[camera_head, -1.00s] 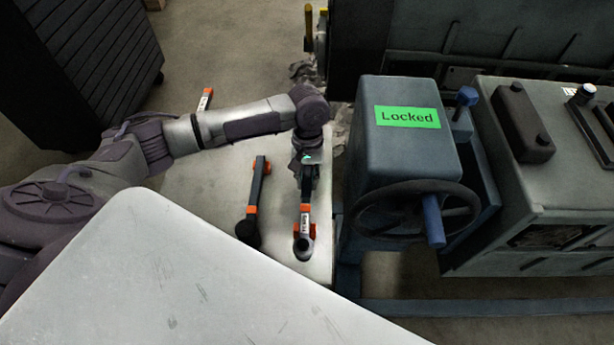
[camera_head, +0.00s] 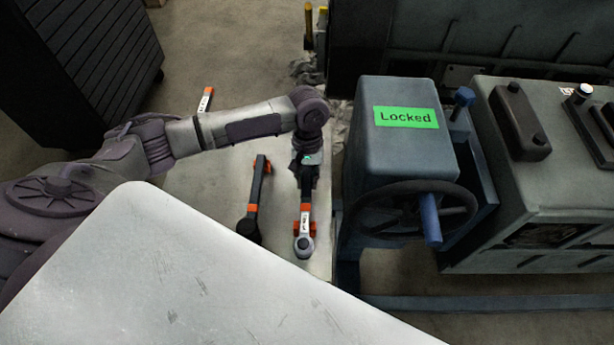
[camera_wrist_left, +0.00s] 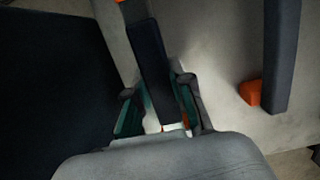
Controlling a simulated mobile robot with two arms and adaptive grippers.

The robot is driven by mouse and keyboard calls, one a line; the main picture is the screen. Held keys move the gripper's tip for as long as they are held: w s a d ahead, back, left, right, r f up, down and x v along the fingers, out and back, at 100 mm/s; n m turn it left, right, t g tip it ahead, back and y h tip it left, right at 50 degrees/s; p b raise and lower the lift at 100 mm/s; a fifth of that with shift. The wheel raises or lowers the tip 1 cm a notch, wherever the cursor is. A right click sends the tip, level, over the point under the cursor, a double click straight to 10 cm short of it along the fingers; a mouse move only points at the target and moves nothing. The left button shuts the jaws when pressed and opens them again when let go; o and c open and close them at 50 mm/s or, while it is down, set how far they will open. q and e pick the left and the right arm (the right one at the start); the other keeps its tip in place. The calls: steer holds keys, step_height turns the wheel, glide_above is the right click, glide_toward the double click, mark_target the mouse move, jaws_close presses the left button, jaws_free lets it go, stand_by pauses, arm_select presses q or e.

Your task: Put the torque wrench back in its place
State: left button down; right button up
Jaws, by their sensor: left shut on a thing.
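The torque wrench (camera_head: 305,222), with a dark handle, a pale labelled neck and a round grey head, points toward me near the right edge of the grey table. Orange parts show on both sides of its neck; I cannot tell whether they belong to it or to a rest under it. My left gripper (camera_head: 307,178) comes from above and is shut on its handle. In the left wrist view the gripper (camera_wrist_left: 158,100) has a finger on each side of the dark handle (camera_wrist_left: 150,58). Whether the wrench touches the table is unclear. My right gripper is not in view.
A similar dark tool (camera_head: 258,190) with orange parts lies just left of the wrench. Another orange-ended tool (camera_head: 206,98) is partly hidden behind my arm. A blue machine with a handwheel (camera_head: 415,208) and a green "Locked" sign (camera_head: 406,117) stands close on the right.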

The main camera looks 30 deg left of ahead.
arm_select(q)
steer(key=shift+f, duration=0.9)
steer(key=c, duration=0.9)
jaws_free()
steer(key=shift+c, duration=0.2)
steer(key=r, duration=0.4)
steer(key=w+r, duration=0.1)
steer(key=r, duration=0.3)
steer(key=a+r, duration=0.1)
steer(key=r, duration=0.2)
steer(key=shift+w+r, duration=0.4)
